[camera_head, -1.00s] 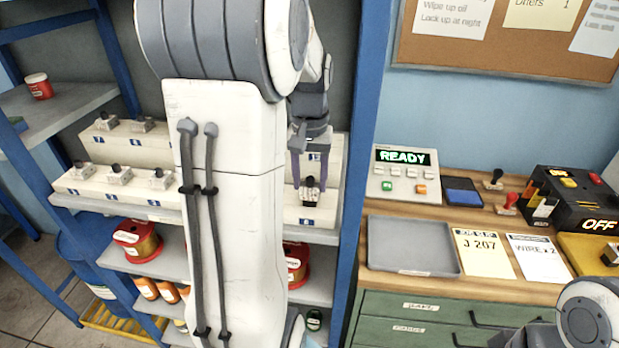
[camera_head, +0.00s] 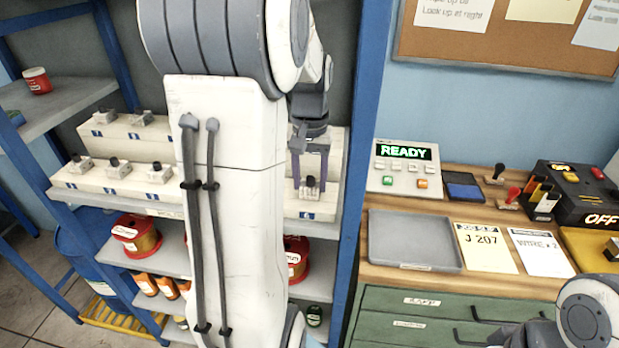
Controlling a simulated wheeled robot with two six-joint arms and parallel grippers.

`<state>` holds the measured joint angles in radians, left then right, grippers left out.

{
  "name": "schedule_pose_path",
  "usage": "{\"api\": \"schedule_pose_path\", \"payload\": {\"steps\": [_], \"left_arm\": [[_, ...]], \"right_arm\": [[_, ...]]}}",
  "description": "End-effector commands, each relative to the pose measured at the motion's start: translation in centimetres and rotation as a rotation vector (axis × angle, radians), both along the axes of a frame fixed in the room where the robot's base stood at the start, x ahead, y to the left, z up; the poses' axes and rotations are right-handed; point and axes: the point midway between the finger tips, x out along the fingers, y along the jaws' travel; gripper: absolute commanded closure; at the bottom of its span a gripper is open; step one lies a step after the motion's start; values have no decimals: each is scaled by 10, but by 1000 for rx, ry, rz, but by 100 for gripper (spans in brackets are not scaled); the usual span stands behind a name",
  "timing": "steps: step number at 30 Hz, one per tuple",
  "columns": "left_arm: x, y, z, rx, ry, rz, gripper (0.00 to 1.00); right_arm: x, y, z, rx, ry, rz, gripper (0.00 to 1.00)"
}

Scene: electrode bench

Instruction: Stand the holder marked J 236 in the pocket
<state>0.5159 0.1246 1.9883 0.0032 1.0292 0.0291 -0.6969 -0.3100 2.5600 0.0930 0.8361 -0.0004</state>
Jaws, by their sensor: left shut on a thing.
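My left gripper (camera_head: 310,184) points down at the right end of the stepped white rack (camera_head: 310,207), its fingers shut on a small holder (camera_head: 309,193) with a dark top. The holder is upright at the rack's front step, just above a blue number label; whether it touches the step is hard to tell. Its marking is too small to read, so I cannot confirm J 236. Other holders stand on the rack's left part, among them one on the front step (camera_head: 159,173). My left arm hides the rack's middle. My right gripper is out of view.
A grey tray (camera_head: 412,241), a card reading J 207 (camera_head: 485,247) and a WIRE card (camera_head: 540,252) lie on the wooden bench. A panel (camera_head: 404,170) shows READY. A black box (camera_head: 572,192) shows OFF. A blue post (camera_head: 366,140) stands close right of the gripper.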

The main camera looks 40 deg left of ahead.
Motion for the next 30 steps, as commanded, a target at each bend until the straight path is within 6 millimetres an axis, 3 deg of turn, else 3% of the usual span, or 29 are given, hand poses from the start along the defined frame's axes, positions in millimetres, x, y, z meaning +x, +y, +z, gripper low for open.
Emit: {"api": "schedule_pose_path", "payload": {"steps": [4,5,7,8,19,30], "left_arm": [[0,0,1,1,-1,0,92],[0,0,1,1,-1,0,42],[0,0,1,1,-1,0,15],[0,0,1,1,-1,0,10],[0,0,5,1,-2,0,10],[0,1,62,2,-3,0,10]], "right_arm": [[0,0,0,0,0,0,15],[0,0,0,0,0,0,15],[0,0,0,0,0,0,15],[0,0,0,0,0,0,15],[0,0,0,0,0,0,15],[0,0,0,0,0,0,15]]}}
